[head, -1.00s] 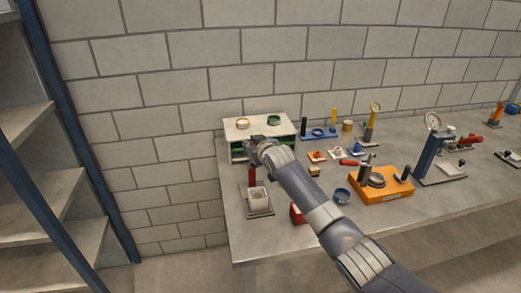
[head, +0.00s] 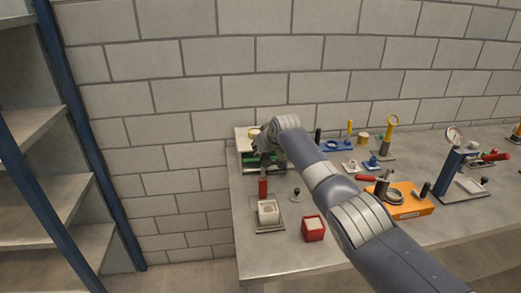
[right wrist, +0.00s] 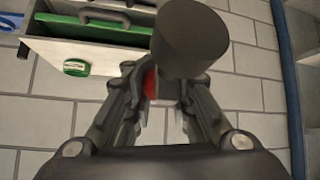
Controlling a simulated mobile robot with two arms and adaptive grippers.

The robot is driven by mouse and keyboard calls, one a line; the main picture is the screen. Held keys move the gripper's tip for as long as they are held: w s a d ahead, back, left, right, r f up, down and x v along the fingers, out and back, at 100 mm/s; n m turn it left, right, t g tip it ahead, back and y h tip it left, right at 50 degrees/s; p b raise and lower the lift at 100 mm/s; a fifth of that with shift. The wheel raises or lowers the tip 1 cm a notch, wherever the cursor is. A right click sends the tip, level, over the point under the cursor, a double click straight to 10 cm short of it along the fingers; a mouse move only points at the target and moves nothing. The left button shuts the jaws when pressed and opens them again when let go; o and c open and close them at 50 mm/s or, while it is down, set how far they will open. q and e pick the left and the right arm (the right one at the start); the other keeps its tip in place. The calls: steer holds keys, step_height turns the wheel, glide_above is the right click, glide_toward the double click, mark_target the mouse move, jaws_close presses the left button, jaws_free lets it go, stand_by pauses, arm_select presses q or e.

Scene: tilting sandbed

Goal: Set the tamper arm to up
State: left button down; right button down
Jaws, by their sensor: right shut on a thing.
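In the head view, a small stand with a red post (head: 263,187) and a pale cup (head: 268,207) on a flat plate sits near the table's left edge. I take it for the tamper stand, but the tamper arm is not clearly visible there. My right gripper (head: 265,148) is above and behind the red post, in front of the green and white cabinet. In the right wrist view my right gripper (right wrist: 163,88) is shut on a dark cylinder (right wrist: 190,40), with something red (right wrist: 150,82) between the fingers. How the cylinder joins the stand is hidden. My left gripper is out of view.
The cabinet (right wrist: 92,58) with green drawers is close beside my gripper. A red box (head: 313,229) stands right of the stand, and a small dark-knobbed piece (head: 296,193) is behind it. An orange fixture (head: 405,207) is farther right. The table's front left is clear.

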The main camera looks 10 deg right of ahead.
steer(key=shift+w+d+r, duration=0.25)
steer(key=shift+w+r, duration=0.2)
steer(key=shift+w, duration=0.15)
stand_by(0.7)
steer(key=c, duration=1.4)
jaws_free()
steer(key=shift+d, duration=0.1)
steer(key=shift+o, duration=0.2)
steer(key=shift+s+a+f+g, duration=0.15)
steer(key=shift+s+a+g, duration=0.05)
steer(key=shift+s+g, duration=0.1)
steer(key=shift+v, duration=1.1)
steer(key=v, duration=1)
steer(key=shift+d, duration=0.25)
steer(key=shift+w+f, duration=0.1)
